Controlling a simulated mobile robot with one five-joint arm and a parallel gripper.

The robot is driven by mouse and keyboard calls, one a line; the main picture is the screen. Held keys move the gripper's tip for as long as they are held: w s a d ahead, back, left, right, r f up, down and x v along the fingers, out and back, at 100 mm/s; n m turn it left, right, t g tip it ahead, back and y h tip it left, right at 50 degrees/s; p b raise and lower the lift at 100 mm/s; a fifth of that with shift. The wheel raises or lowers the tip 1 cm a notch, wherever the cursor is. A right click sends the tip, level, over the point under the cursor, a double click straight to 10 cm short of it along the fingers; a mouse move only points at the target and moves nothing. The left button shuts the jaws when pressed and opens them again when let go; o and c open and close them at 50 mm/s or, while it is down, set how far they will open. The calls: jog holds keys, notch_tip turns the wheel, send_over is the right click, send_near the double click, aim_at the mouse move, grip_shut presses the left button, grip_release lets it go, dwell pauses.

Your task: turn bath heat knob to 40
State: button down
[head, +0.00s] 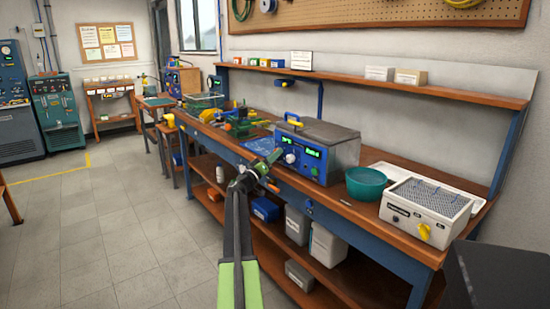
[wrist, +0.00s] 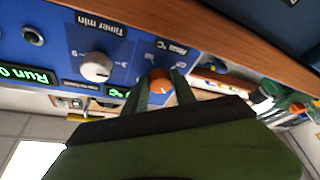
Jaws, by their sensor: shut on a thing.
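The water bath (head: 338,157) is a grey-lidded box with a blue front panel on the workbench. In the wrist view, which is upside down, its blue panel (wrist: 135,60) carries an orange knob (wrist: 159,86), partly hidden by the fingers. My gripper (wrist: 158,92) is shut on this knob, one finger on each side. In the head view my gripper (head: 272,170) reaches the left part of the panel and covers the knob. The knob's pointer and most scale marks are hidden or too blurred to read.
A white timer knob (wrist: 97,66) sits beside the orange one, with green displays (wrist: 28,75) near it. A teal bowl (head: 366,184) and a white device with a yellow knob (head: 423,231) stand right of the bath. Floor left of the bench is clear.

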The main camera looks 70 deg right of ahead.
dwell(0.4)
jog(key=c, duration=1)
grip_release()
jog(key=b+v, duration=0.5)
jog(key=v, duration=1.2)
jog(key=shift+a+f+b, duration=0.15)
jog(key=shift+f+b, duration=0.05)
jog(key=shift+b, duration=0.1)
